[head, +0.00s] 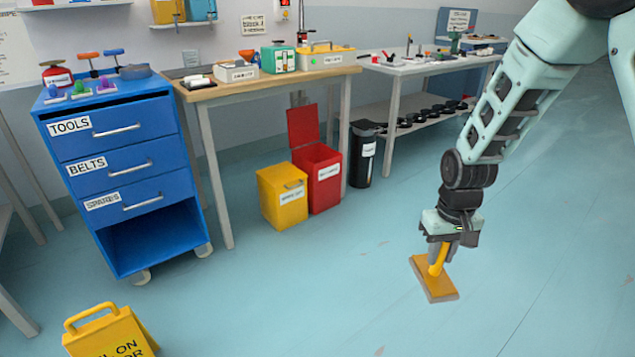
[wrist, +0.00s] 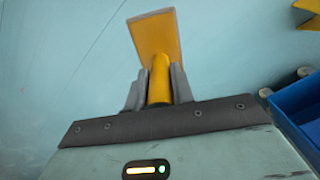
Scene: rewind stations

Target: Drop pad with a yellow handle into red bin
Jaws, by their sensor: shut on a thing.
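My gripper (head: 441,251) is shut on the yellow handle of a flat tan-orange pad (head: 434,283) and holds it above open floor, to the right of the bins. In the wrist view the pad (wrist: 155,35) extends beyond the grey fingers (wrist: 157,85), which sit on both sides of the handle. The red bin (head: 322,182) stands on the floor by the wooden workbench, its lid raised at the back. A white label is on its front. Its inside is only partly visible.
A yellow bin (head: 282,196) stands directly left of the red bin. A black bin (head: 363,155) is to its right. A blue drawer cart (head: 122,165) and a yellow floor sign (head: 106,335) stand at left. Blue floor between my gripper and the bins is clear.

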